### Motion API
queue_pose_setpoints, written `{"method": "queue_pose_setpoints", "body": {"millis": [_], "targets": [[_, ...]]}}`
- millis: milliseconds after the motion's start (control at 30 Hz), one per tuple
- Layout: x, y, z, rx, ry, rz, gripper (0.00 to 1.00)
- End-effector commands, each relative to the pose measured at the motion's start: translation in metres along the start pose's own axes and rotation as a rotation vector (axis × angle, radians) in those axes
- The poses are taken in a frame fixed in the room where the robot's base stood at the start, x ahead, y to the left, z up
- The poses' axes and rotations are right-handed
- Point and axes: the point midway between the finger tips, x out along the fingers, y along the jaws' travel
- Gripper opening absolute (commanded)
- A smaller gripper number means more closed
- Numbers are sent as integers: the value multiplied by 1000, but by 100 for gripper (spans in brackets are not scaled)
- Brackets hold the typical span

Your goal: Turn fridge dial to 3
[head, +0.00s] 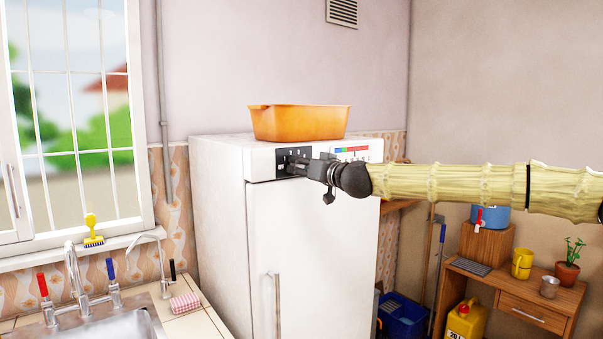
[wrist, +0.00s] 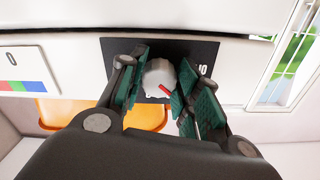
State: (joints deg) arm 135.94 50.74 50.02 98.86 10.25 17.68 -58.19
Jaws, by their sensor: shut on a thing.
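The white fridge (head: 310,235) stands in the corner, its door shut. The fridge dial (wrist: 158,76) is a round light-grey knob with a red pointer mark, set on a black panel (wrist: 108,46) at the top of the fridge front. In the wrist view, which looks upside down, the red mark points to the lower right. The number it points to is hidden. My gripper (wrist: 160,85) is shut on the dial, with one green-padded finger on each side. In the head view my gripper (head: 300,164) reaches the black panel from the right and covers the dial.
An orange basin (head: 300,123) sits on the fridge top. A coloured label (head: 351,149) is right of the panel. A sink (head: 120,325) with taps is at lower left. A wooden desk (head: 520,300) stands at right, with a yellow can (head: 466,322) beside it.

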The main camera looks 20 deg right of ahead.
Motion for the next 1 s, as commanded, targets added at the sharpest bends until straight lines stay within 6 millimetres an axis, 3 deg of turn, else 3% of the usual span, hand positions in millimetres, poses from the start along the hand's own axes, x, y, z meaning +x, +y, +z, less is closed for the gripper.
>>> {"method": "queue_pose_setpoints", "body": {"millis": [1000], "targets": [[0,-1,-1,931,4,0,9]]}}
